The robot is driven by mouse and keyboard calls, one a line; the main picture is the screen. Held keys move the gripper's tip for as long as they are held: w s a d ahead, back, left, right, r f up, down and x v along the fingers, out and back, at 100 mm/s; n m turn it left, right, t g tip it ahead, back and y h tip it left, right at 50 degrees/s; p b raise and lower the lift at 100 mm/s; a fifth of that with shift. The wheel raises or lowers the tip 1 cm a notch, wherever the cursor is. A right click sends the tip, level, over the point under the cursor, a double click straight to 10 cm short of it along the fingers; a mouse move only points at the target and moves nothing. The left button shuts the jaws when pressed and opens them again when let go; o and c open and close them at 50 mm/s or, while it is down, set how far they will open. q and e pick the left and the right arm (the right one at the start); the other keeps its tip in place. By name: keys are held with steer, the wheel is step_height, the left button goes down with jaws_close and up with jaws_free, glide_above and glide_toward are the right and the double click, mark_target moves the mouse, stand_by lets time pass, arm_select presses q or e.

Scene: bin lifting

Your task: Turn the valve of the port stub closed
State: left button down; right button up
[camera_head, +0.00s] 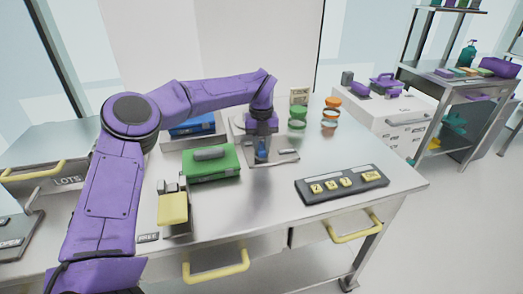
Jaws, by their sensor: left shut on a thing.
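My left gripper (262,145) reaches over the bench from the left and points straight down. It is shut on the blue valve (261,154) of the port stub. The valve stands on a grey metal base plate (286,157) near the middle of the bench. The gripper hides most of the valve and the stub, so I cannot tell the handle's angle. My right gripper is not in view.
A green case (211,164) and a yellow-topped block (173,208) stand left of the plate. A blue case (193,126) lies behind. Green (297,118) and orange (331,112) jars stand at the back right. A dark button panel (342,184) lies at the front right.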

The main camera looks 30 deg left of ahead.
mark_target(262, 146)
arm_select(q)
steer(key=shift+f+n+b, duration=0.2)
steer(key=shift+n+b, duration=0.3)
steer(key=shift+n, duration=0.3)
steer(key=shift+s, duration=0.1)
steer(key=c, duration=0.9)
jaws_free()
steer(key=shift+r, duration=0.1)
step_height(262, 146, up, 11)
steer(key=shift+f, duration=0.2)
steer(key=shift+p, duration=0.35)
